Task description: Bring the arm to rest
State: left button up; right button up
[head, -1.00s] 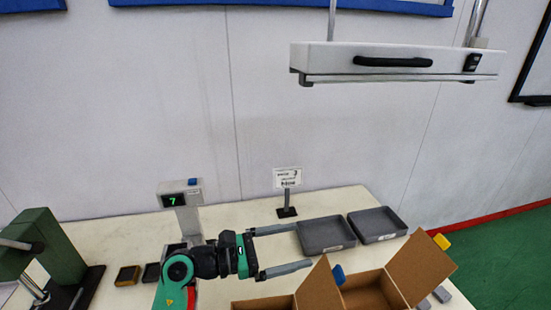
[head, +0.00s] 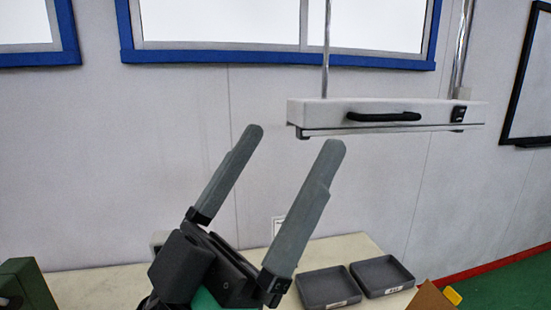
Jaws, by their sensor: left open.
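My left gripper (head: 293,143) is large in the head view, raised in front of the table. Its two long grey fingers point up and to the right and stand wide apart. It is open, with nothing between the fingers. The gripper hides much of the table's middle and most of a small sign behind it. My right gripper is not in view.
Two grey trays, a left one (head: 327,287) and a right one (head: 382,275), lie on the cream table (head: 338,250). A cardboard box flap (head: 430,298) shows at the lower right. A green machine (head: 24,280) stands at lower left. A white lamp bar (head: 385,114) hangs above.

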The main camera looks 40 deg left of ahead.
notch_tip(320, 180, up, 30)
jog(key=p, duration=2.9)
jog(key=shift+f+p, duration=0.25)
jog(key=shift+p, duration=0.05)
